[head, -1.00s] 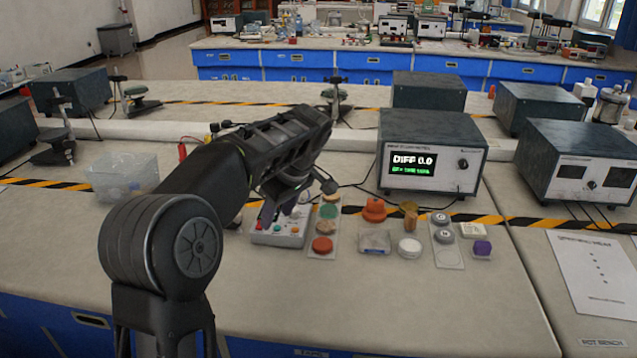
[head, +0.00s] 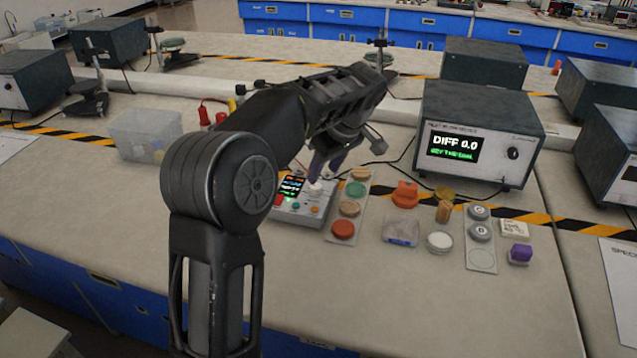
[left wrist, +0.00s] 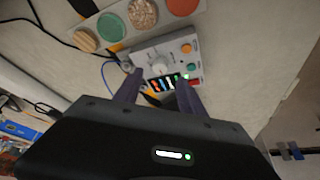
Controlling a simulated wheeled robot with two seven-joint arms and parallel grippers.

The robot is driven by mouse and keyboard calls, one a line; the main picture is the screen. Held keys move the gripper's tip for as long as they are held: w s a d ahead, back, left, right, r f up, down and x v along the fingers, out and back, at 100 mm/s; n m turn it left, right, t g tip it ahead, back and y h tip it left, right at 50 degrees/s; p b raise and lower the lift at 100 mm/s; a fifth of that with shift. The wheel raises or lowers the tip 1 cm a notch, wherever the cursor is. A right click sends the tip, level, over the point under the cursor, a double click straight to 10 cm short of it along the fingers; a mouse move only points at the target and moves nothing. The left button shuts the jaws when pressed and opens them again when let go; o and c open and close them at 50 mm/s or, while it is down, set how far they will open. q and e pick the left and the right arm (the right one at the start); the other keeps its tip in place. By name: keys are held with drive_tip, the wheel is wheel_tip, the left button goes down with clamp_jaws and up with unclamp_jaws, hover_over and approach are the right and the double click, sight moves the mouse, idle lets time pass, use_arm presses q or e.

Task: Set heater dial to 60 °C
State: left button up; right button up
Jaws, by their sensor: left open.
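The heater control box (head: 290,213) is a small pale box on the bench, with a lit display (head: 291,187), coloured buttons and a pale dial on top. In the left wrist view the dial (left wrist: 160,67) sits past the display (left wrist: 163,81), and the temperature reading is too small to make out. My left gripper (head: 322,180) reaches down over the box from above. In the left wrist view its two dark fingers stand apart near the display, with the dial between and just beyond their tips. It holds nothing. My right gripper is not in view.
A strip of coloured discs (head: 348,210) lies right beside the box. Further right are an orange knob-like piece (head: 405,195), a clear packet (head: 400,231) and a white disc (head: 440,242). A meter reading DIFF 0.0 (head: 478,140) stands behind. A clear bin (head: 150,135) is left; the front bench is free.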

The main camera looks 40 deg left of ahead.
sight(317, 186)
use_arm(q)
drive_tip(key=x, duration=0.6)
drive_tip(key=shift+f, duration=0.2)
clamp_jaws()
idle(0.4)
